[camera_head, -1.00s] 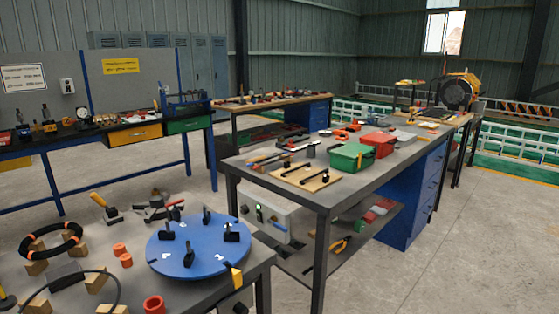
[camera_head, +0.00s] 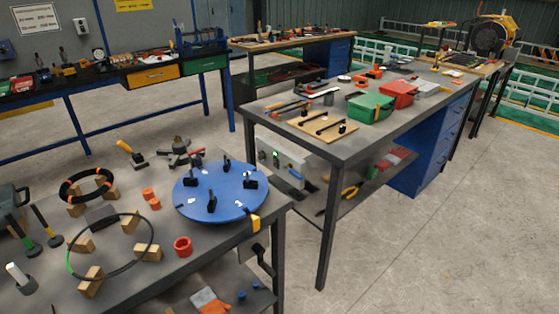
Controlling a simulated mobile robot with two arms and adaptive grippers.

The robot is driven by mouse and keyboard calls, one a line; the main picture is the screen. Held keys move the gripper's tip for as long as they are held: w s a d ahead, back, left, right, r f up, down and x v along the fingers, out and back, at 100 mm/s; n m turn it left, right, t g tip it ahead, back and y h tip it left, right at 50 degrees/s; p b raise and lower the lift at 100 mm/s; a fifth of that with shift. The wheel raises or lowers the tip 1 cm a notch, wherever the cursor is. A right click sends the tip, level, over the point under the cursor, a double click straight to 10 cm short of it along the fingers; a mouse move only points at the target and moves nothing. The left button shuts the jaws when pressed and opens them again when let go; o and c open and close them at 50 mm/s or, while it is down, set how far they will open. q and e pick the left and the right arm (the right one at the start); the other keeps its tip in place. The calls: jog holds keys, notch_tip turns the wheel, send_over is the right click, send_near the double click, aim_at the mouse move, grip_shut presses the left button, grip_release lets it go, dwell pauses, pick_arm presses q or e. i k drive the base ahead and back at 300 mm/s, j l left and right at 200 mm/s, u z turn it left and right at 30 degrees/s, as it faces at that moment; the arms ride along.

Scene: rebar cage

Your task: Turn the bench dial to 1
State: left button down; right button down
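No part plainly marked as the bench dial with a readable 1 can be made out. A pale control box (camera_head: 282,163) hangs under the middle bench; it has a small green patch and dark details on its front, too small to read. A round blue plate (camera_head: 225,205) with several black upright clamps lies on the near bench (camera_head: 190,255), with a yellow tab (camera_head: 255,223) at its front edge. A dark box (camera_head: 254,250) sits below the near bench's right edge, its face unclear. Neither of my grippers is in view.
The near bench also holds a black ring with orange bands (camera_head: 87,184), a thin dark hoop (camera_head: 110,245) on wooden blocks, and a red cup (camera_head: 183,247). The middle bench (camera_head: 355,145) carries green (camera_head: 369,107) and red bins. Floor at right (camera_head: 460,230) is clear.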

aim_at(261, 155)
jog(key=i+u, duration=0.2)
jog(key=i, duration=0.55)
jog(key=i+l+u, duration=0.2)
jog(key=i, duration=0.5)
